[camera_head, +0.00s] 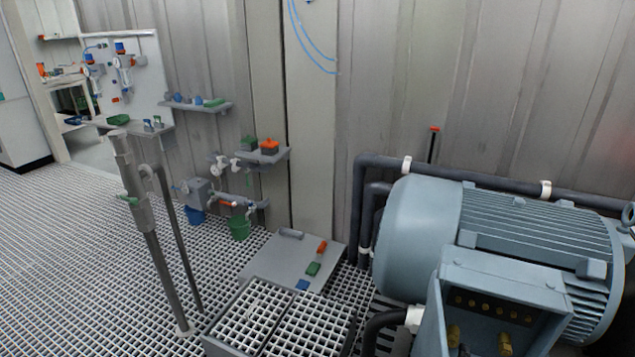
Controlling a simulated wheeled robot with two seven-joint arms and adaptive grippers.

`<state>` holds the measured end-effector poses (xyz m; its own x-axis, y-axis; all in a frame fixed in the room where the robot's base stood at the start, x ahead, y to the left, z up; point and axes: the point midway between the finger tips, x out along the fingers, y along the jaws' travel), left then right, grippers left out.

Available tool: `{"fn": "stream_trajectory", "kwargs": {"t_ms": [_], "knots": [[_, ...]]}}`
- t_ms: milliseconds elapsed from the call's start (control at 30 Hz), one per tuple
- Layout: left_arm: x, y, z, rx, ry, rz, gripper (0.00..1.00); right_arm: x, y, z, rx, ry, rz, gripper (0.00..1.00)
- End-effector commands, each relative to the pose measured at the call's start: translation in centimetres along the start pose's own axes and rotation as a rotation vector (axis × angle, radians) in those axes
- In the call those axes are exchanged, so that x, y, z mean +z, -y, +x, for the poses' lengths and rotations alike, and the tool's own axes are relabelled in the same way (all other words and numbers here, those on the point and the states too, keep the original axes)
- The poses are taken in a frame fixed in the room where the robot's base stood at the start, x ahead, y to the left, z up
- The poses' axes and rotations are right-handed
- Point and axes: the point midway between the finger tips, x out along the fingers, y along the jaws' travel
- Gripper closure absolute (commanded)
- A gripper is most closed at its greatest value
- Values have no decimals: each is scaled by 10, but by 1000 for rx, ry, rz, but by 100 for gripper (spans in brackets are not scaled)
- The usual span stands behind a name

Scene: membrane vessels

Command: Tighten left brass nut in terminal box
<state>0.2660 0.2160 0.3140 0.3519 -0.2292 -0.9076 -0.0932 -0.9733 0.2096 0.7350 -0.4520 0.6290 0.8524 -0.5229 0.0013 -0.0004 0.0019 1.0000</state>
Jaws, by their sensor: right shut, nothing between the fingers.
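The terminal box (500,271) is a blue-grey open-fronted box on the near side of the large motor (490,220), at the lower right. A row of small brass-coloured terminals (485,306) shows inside its dark opening. Two larger brass pieces show lower down, a left one (453,336) and a right one (503,343), near the bottom edge of the picture. I cannot tell which piece is the left brass nut, or whether any nut is loose. I make out neither my left nor my right gripper here, and nothing of mine is seen touching the box.
Dark pipes (359,210) with white collars run behind and beside the motor. A grated tray (262,312) and a grey plate (290,258) with small coloured items lie left of it. A grey post (150,235) stands further left. Open grating floor (70,250) lies beyond.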

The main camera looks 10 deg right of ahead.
Motion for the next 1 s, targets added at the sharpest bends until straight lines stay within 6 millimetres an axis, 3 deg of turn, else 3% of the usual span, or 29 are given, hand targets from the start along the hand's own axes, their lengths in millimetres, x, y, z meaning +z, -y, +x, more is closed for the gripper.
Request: {"fn": "stream_trajectory", "kwargs": {"t_ms": [1000], "knots": [[0, 0, 1, 1, 0, 0, 60, -5, 2, 6, -1, 0, 1, 100]]}}
